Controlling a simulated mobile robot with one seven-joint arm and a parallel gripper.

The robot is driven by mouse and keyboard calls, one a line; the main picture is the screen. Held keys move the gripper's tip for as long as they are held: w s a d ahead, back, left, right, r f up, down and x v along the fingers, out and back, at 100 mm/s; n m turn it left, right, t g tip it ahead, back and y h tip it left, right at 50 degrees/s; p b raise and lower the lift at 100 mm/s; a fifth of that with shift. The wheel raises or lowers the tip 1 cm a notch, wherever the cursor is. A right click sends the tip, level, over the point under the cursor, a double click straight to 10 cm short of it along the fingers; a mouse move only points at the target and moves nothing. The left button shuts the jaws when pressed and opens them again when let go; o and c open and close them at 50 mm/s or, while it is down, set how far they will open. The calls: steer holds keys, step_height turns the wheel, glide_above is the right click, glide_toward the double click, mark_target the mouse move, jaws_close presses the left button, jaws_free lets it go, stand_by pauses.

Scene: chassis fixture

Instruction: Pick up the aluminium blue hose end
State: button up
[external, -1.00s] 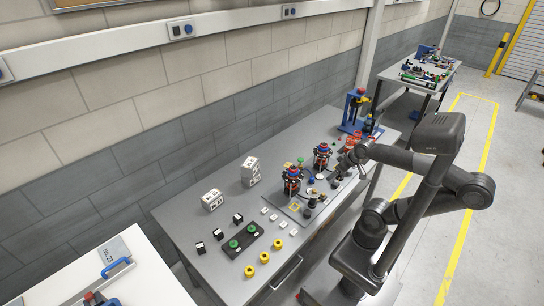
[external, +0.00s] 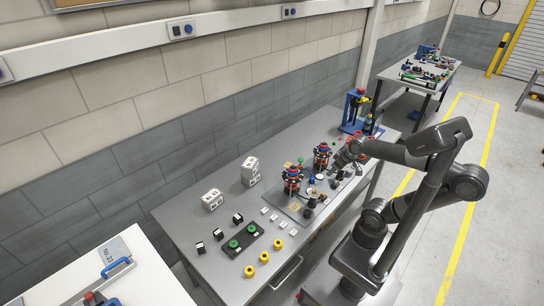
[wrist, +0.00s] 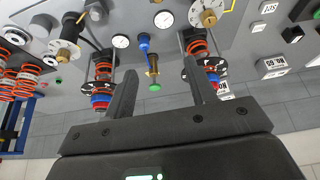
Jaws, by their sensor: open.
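A blue fitting with a dark blue end (wrist: 145,43), which looks like the blue hose end, is on the grey plate in the wrist view, beyond my fingertips and between them. A brass piece with a green knob (wrist: 153,72) is right beside it. My gripper (wrist: 160,72) is open, with nothing visible held between the fingers. In the external view my gripper (external: 343,160) is above the right part of the fixture plate. A small blue piece (external: 311,182) shows on that plate, left of my gripper; I cannot tell its detail.
Two posts with red springs and black discs (wrist: 103,75) (wrist: 205,70) flank the blue fitting closely. White dials (wrist: 164,19) are nearby. White blocks (external: 212,200) and a green-button box (external: 240,238) are further left on the table. A blue press (external: 355,110) is at the back.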

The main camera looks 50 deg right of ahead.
steer(key=w+d+f+n+g, duration=0.1)
steer(key=w+d+f+g, duration=0.15)
steer(key=w, duration=0.55)
steer(key=g, duration=0.1)
glide_toward(312, 177)
steer(key=shift+n, duration=0.4)
steer(key=f, duration=0.6)
steer(key=w+f, duration=0.1)
steer(key=f, duration=0.3)
steer(key=shift+w, duration=0.1)
steer(key=shift+c, duration=0.3)
steer(key=c, duration=1)
